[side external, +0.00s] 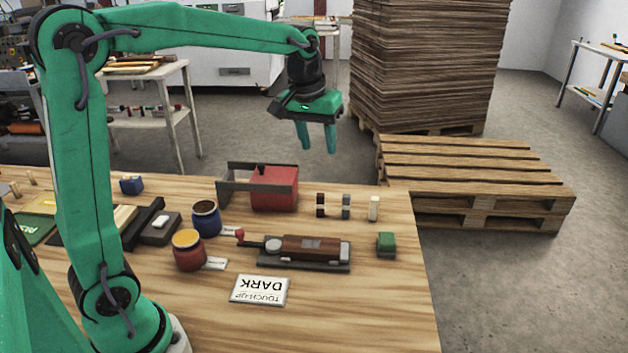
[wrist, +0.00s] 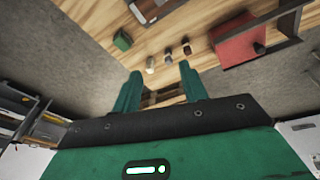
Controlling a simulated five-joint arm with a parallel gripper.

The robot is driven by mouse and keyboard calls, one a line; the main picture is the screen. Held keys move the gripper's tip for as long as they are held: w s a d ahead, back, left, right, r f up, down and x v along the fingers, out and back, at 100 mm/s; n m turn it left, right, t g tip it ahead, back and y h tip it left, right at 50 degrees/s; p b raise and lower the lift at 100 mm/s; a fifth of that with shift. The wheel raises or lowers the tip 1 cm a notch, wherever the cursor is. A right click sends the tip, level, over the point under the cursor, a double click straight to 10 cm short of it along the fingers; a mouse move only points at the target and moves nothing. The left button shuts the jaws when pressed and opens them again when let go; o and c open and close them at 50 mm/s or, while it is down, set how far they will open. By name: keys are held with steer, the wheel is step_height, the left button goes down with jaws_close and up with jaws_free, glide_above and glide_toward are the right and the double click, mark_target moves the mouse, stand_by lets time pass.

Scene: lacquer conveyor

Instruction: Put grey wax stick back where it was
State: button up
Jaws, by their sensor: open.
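The grey wax stick (side external: 346,207) stands upright near the table's far edge, between a dark brown stick (side external: 320,205) and a cream stick (side external: 374,208). In the wrist view the grey stick (wrist: 168,57) shows in the middle of the same short row, beyond my fingertips. My gripper (side external: 318,149) is open and empty, with its fingers pointing down. It hangs well above and behind the sticks, apart from everything. In the wrist view my gripper (wrist: 158,73) has its two green fingers spread apart.
A red box (side external: 274,188) with a dark frame stands left of the sticks. A pallet (side external: 470,175) stands beyond the table.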

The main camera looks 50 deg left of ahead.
steer(key=s+d+f+m+t, duration=0.1)
steer(key=s+d+m, duration=0.1)
steer(key=s, duration=0.9)
steer(key=s+d+f+m+t, duration=0.1)
steer(key=s+m+t, duration=0.1)
steer(key=s, duration=0.9)
steer(key=shift+d+f+m, duration=0.3)
steer(key=shift+d+m, duration=0.05)
steer(key=shift+m, duration=0.15)
steer(key=shift+w, duration=0.1)
